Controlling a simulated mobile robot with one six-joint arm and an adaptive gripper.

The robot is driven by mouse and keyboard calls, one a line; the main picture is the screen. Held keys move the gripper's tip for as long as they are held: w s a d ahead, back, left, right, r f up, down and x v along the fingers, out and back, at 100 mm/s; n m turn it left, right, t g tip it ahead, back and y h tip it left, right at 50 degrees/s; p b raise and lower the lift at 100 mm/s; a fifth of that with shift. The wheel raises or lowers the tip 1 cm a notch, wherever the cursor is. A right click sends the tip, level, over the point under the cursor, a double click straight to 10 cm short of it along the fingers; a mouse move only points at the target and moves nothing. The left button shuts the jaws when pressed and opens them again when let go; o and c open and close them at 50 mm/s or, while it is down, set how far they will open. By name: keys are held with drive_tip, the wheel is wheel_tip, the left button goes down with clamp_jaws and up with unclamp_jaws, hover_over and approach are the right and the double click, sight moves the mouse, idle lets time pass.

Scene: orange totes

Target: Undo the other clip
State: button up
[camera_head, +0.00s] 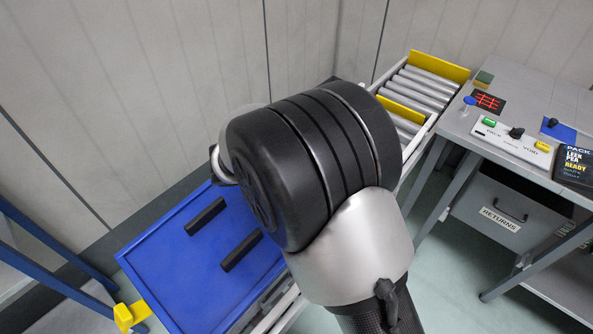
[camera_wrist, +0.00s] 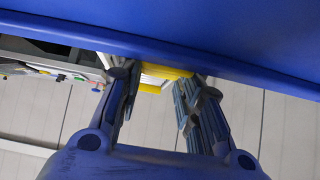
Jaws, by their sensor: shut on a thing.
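A blue lid or tray (camera_head: 190,262) lies at the lower left in the head view; its blue edge (camera_wrist: 60,30) crosses the top of the wrist view. A yellow clip (camera_head: 130,315) sticks out at its near left corner. In the wrist view my gripper (camera_wrist: 165,85) has its fingertips against the blue edge, with a yellow piece (camera_wrist: 165,72) between them, which I take for the other clip. My gripper is shut on it. In the head view my arm hides the gripper and this clip.
Two black bars (camera_head: 206,215) lie on the blue surface. A roller conveyor (camera_head: 418,90) with yellow plates stands behind my arm. A blue frame (camera_head: 50,240) is at left.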

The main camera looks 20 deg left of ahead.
drive_tip(key=shift+s+r+t+h, duration=0.1)
drive_tip(key=shift+r+t+h, duration=0.1)
drive_tip(key=shift+t, duration=0.3)
drive_tip(key=shift+r+t+h, duration=0.1)
drive_tip(key=shift+t+h, duration=0.1)
drive_tip(key=shift+t, duration=0.3)
drive_tip(key=o, duration=1.1)
drive_tip(key=shift+c, duration=0.2)
drive_tip(key=v, duration=1.2)
drive_tip(key=shift+a, duration=0.1)
